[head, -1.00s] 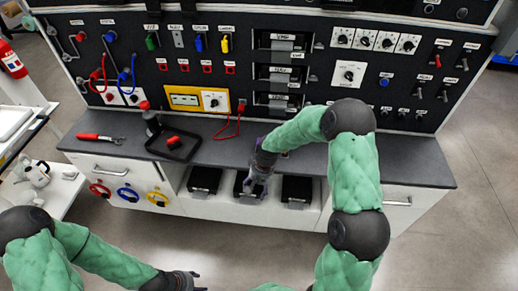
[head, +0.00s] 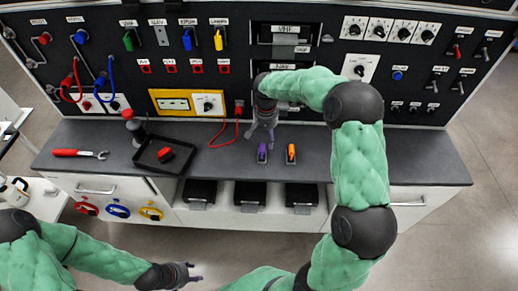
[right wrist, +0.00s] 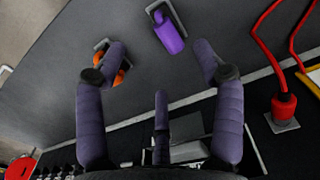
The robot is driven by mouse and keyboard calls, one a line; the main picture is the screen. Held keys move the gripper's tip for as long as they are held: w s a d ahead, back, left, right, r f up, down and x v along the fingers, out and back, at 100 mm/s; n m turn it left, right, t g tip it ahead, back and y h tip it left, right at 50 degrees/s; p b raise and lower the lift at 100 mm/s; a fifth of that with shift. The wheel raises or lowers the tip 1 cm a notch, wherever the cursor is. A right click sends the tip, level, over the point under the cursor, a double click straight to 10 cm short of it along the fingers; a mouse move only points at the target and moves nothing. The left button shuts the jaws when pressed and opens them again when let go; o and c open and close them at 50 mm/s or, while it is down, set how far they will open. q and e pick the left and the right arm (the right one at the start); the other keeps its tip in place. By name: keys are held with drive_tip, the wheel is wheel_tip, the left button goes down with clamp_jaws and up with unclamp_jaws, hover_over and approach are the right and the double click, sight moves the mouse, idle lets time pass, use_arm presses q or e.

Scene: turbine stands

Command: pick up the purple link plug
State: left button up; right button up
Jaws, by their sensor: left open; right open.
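The purple link plug (head: 262,153) stands in a small holder on the dark countertop, left of an orange plug (head: 291,153). My right gripper (head: 262,136) is open and empty above the counter, just behind the purple plug in the head view. In the right wrist view the purple plug (right wrist: 169,37) lies ahead of and between the spread fingers (right wrist: 158,62), not touched by them. The orange plug (right wrist: 119,77) is partly hidden behind the left finger there. My left gripper (head: 190,275) is open and empty at the bottom left, away from the counter.
A black tray (head: 148,165) with a red item and a red-handled wrench (head: 80,153) are on the counter's left. A red cable (head: 222,135) hangs from the panel near my right gripper. The panel (head: 200,85) rises behind. The counter's right side is clear.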

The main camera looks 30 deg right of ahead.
sight(264, 149)
wheel_tip(264, 149, down, 5)
drive_tip(key=shift+b, duration=0.75)
wheel_tip(264, 149, down, 5)
drive_tip(key=shift+w+a+r+b, duration=0.1)
drive_tip(key=shift+w+a+b, duration=0.05)
drive_tip(key=shift+b, duration=1.05)
drive_tip(key=c, duration=1.4)
